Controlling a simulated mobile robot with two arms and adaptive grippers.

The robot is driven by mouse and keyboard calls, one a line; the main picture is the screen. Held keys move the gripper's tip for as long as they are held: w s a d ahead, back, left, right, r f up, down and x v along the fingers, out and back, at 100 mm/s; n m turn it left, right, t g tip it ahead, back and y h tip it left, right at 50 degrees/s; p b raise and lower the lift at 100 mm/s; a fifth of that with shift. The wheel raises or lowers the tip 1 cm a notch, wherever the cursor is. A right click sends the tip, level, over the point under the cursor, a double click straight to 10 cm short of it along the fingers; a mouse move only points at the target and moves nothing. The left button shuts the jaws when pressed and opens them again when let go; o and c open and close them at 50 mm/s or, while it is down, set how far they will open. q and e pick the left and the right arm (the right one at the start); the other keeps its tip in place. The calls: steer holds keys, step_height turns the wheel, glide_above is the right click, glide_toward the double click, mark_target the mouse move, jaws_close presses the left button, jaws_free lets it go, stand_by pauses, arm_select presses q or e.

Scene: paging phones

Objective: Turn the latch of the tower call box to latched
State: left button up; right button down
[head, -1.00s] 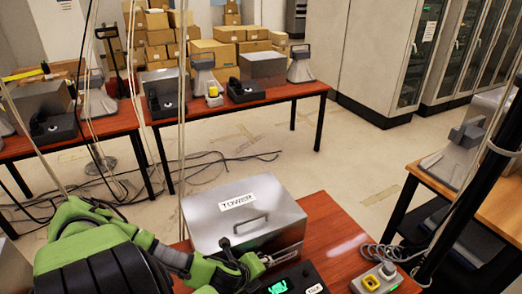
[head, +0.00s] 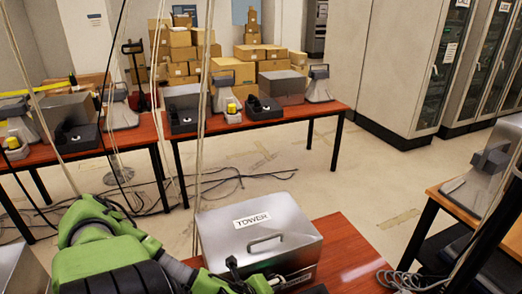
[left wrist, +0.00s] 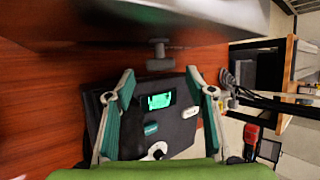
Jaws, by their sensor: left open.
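The tower call box (head: 258,215) is a silver metal box with a handle on its lid and a "TOWER" label. It sits on the red-brown table at the bottom centre of the head view. Its latch (left wrist: 158,55) is a small grey T-shaped knob on the box's front, seen in the left wrist view beyond my fingertips. My left gripper (left wrist: 165,82) is open, its two fingers spread either side of the latch's line, apart from it. In the head view, the same gripper (head: 278,282) is low at the box's front, partly cut off by the bottom edge.
A black desk phone (left wrist: 150,125) with a green screen lies beneath my fingers. A wooden side table (head: 455,205) with a grey horn speaker (head: 485,175) is at the right. Cables (head: 405,280) lie near the table's right edge. More tables with phones stand behind.

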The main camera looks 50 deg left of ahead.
arm_select(q)
steer(key=v, duration=0.8)
steer(key=shift+s+r, duration=0.1)
steer(key=shift+r, duration=0.05)
